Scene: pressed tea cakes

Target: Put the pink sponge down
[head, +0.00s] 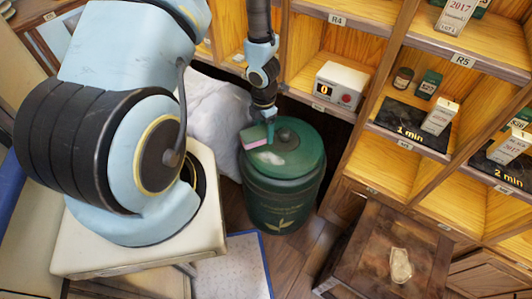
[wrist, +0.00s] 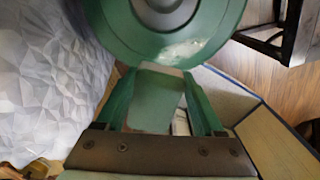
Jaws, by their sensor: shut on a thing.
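The pink sponge (head: 254,142) is a small block with a pink side and a green face, held at the left part of a green drum's lid in the head view. My gripper (head: 264,130) points down and is shut on it. In the wrist view the sponge (wrist: 153,100) shows a dull grey-green face between the two green fingers of my gripper (wrist: 158,82). I cannot tell whether the sponge touches the lid.
The green drum (head: 283,190) has a round knob and a pale smear on its lid (wrist: 205,38). A crumpled white bag (head: 212,105) stands left of it. Shelves with a timer box (head: 340,86) rise behind. A wooden stand (head: 365,260) bears a pale lump (head: 400,266).

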